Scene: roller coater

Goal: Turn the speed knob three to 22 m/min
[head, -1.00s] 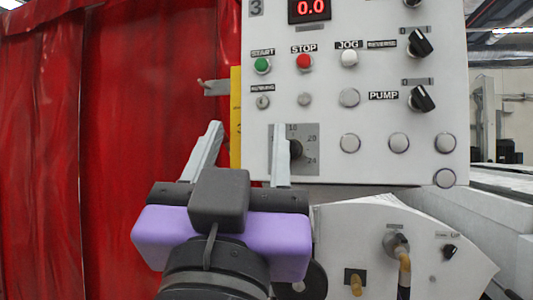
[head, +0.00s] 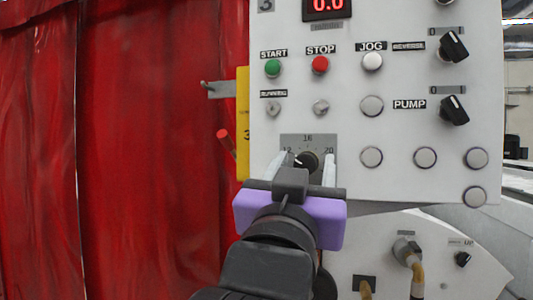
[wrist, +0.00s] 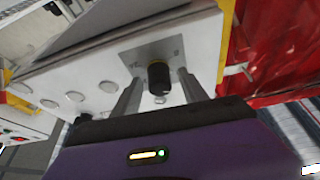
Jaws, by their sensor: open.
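The speed knob (head: 307,161) is a black round knob on a grey dial plate (head: 307,140) low on the white panel marked 3. The marks 12, 16 and 20 show on the dial; its lower part is hidden behind my gripper. A small light mark shows at the knob's left side, near 12. My gripper (head: 303,163) is open, one finger on each side of the knob. In the wrist view, the knob (wrist: 158,76) stands between the fingers of my gripper (wrist: 158,80), with gaps on both sides. The red display (head: 326,5) reads 0.0.
Above the dial are the green start button (head: 273,68), red stop button (head: 320,64) and white jog button (head: 372,61). Black switches, including the pump switch (head: 454,110), are at the right. A red curtain (head: 150,150) hangs at the left. A lower box (head: 400,260) carries hoses.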

